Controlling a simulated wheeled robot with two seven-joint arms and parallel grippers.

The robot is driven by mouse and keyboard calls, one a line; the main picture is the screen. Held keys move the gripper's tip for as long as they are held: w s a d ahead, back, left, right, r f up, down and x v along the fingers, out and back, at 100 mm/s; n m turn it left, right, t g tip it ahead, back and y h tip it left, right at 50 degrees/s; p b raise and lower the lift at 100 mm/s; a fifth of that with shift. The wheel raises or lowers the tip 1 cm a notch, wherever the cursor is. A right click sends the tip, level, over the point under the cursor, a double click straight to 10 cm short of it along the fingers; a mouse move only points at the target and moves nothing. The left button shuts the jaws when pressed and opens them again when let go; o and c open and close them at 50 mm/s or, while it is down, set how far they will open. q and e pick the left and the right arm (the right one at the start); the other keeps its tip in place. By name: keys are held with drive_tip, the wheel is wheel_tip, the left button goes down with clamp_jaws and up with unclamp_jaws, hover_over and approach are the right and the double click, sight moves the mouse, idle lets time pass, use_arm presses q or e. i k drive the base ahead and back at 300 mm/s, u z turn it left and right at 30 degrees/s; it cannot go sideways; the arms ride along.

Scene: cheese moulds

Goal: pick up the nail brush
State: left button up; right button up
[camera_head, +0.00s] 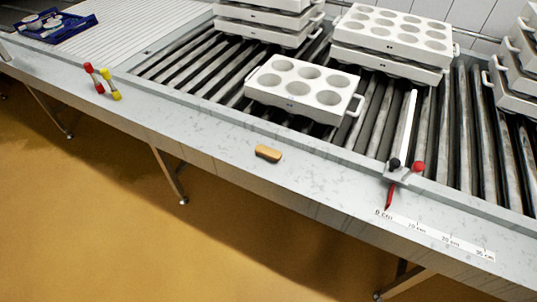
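The nail brush, seen as a small tan, wood-coloured block (268,153) with rounded ends, lies on the grey front ledge of the counter, near the middle of the picture. Neither of my grippers is in view.
A white mould block (299,88) sits on the rollers behind the brush, with mould stacks (390,42) further back. Red and yellow-ended items (101,81) lie left on the ledge. A red pointed item (390,195) and a ruler strip (440,236) lie right. A blue crate (75,33) stands back left.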

sight(268, 153)
drive_tip(key=u, duration=1.7)
drive_tip(key=i, duration=1.15)
drive_tip(key=z, duration=2.55)
